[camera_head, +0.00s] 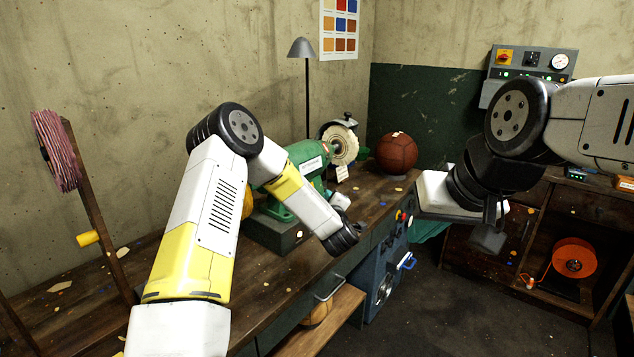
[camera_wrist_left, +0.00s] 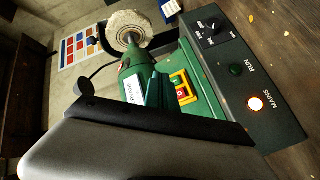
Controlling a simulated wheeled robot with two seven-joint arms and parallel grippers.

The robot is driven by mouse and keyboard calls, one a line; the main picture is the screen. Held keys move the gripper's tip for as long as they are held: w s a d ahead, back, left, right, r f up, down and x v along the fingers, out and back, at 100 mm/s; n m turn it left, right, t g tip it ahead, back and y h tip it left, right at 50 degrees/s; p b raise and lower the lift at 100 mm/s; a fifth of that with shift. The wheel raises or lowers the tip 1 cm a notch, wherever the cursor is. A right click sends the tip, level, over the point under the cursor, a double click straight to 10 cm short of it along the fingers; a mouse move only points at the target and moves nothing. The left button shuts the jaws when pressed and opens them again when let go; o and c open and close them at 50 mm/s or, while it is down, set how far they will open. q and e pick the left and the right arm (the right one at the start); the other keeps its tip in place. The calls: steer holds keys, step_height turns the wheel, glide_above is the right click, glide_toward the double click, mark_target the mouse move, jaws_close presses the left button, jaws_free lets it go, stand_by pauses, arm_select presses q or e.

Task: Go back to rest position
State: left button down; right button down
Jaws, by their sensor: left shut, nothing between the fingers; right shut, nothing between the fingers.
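My left arm reaches in from the lower left, bent at the elbow. Its dark wrist end, with the left gripper (camera_head: 342,236), is over the bench's front edge, before the green polishing machine (camera_head: 306,157). The fingers are shut and empty, though hard to make out. The left wrist view shows the machine (camera_wrist_left: 165,90) close up, with a dark and grey part of my own arm across the bottom. My right arm comes in from the right. Its dark right gripper (camera_head: 488,238) hangs downward, shut and empty, over the floor gap right of the bench.
A brown leather ball (camera_head: 396,153) rests at the far end of the wooden bench (camera_head: 285,290). Another ball (camera_head: 317,313) sits partly hidden on the lower shelf. A lamp (camera_head: 303,48) stands behind. An orange reel (camera_head: 574,258) is in the right shelf. Dark floor (camera_head: 440,310) lies open between.

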arm_select(q)
steer(key=s+r+m+g+h, duration=0.25)
steer(key=s+r+m, duration=0.25)
steer(key=r, duration=0.3)
steer(key=s+r+m+g+h, duration=0.1)
steer(key=s+r+m+h, duration=0.35)
steer(key=r, duration=0.45)
steer(key=s+a+m+g+y, duration=0.1)
steer(key=s+a, duration=0.3)
steer(key=s, duration=0.7)
steer(key=s+a+m+g+y, duration=0.1)
steer(key=s+a+g, duration=0.2)
steer(key=s, duration=0.8)
steer(key=s+a+m+g, duration=0.2)
steer(key=s+a, duration=0.4)
steer(key=s, duration=0.5)
steer(key=shift+s+a+r+g+y, duration=0.25)
steer(key=shift+a+r+g+y, duration=0.15)
steer(key=shift+g, duration=0.15)
